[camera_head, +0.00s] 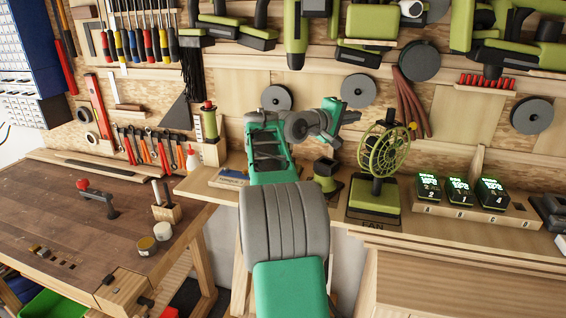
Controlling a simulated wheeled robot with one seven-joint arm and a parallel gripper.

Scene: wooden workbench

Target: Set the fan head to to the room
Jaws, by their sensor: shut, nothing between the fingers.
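The fan is olive green, with a round open-spoked head (384,151) on a dark stand over a green base (375,196). It stands on a plate marked FAN at the shelf's front edge. The head shows obliquely as a tall oval, with a small yellow knob (412,126) at its right side. I cannot tell for sure which way its front faces. My gripper (337,138) is shut and empty, just left of the fan head at about its upper half. A gap shows between them. My green and grey arm hides part of the shelf to the left.
A wooden block with several lit battery chargers (458,191) stands right of the fan. A small dark-and-green holder (326,170) stands left of it. Tools hang on the wall behind (363,90).

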